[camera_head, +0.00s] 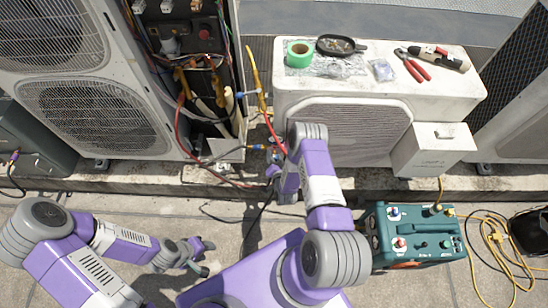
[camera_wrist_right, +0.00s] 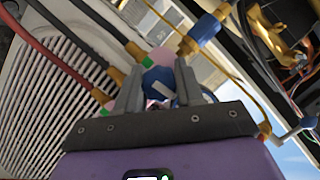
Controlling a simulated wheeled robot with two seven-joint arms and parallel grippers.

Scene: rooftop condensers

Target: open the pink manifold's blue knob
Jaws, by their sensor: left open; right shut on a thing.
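The pink manifold (camera_wrist_right: 160,59) shows in the right wrist view just beyond my right fingers, with hoses and brass fittings around it. Its blue knob (camera_wrist_right: 158,81) sits between the two fingers. My right gripper (camera_wrist_right: 162,88) is shut on this knob; the fingers hide its sides. In the head view my right gripper (camera_head: 277,178) reaches to the hoses between the two condenser units, and my arm hides most of the manifold. My left gripper (camera_head: 205,257) is open and empty above the paving at lower left.
An opened condenser (camera_head: 85,115) with exposed wiring stands left. A white unit (camera_head: 440,92) carries green tape (camera_head: 299,53), a pan (camera_head: 340,45) and pliers (camera_head: 413,66). A green machine (camera_head: 420,236) and a yellow cable (camera_head: 495,245) lie at right. Red and black hoses cross the ledge.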

